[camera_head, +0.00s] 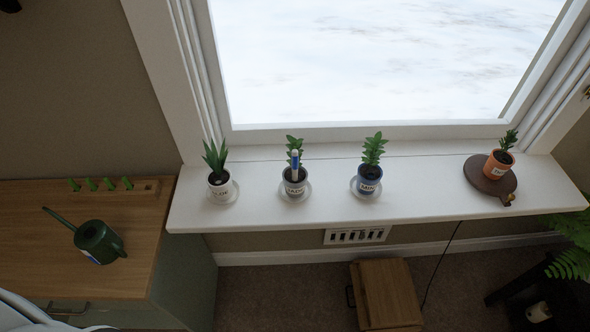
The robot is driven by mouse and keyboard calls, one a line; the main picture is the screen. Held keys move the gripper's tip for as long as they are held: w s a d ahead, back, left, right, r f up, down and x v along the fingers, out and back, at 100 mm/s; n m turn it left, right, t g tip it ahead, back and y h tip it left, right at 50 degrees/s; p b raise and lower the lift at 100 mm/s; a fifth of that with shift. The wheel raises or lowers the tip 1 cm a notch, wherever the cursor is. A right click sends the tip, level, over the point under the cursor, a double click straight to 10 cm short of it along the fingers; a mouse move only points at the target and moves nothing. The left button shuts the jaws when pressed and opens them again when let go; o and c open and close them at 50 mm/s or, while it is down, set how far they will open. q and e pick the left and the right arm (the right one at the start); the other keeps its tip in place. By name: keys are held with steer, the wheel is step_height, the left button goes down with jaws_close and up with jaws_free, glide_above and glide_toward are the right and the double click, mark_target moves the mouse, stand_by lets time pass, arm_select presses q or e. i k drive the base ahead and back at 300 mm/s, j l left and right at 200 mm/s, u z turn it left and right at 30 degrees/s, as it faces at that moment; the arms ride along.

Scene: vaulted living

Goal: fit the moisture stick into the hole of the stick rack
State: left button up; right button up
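A white stick with a blue upper part, likely the moisture stick (295,165), stands upright in the soil of a white labelled pot (294,188) on the window sill. That pot holds a leafy plant and sits on a saucer. The stick rack (149,187) appears to be the low wooden block at the back of the wooden cabinet top on the left. Several green-topped pieces stand in a row along it, and its right end looks bare. Its hole is too small to make out. Neither gripper is in view.
A green watering can (98,242) stands on the cabinet top (40,215). A wooden stool (388,290) stands below.

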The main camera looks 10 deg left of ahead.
mark_target(143, 190)
steer(key=u, duration=1.8)
steer(key=z, duration=1.4)
steer(key=j+z, duration=1)
steer(key=k+l, duration=0.05)
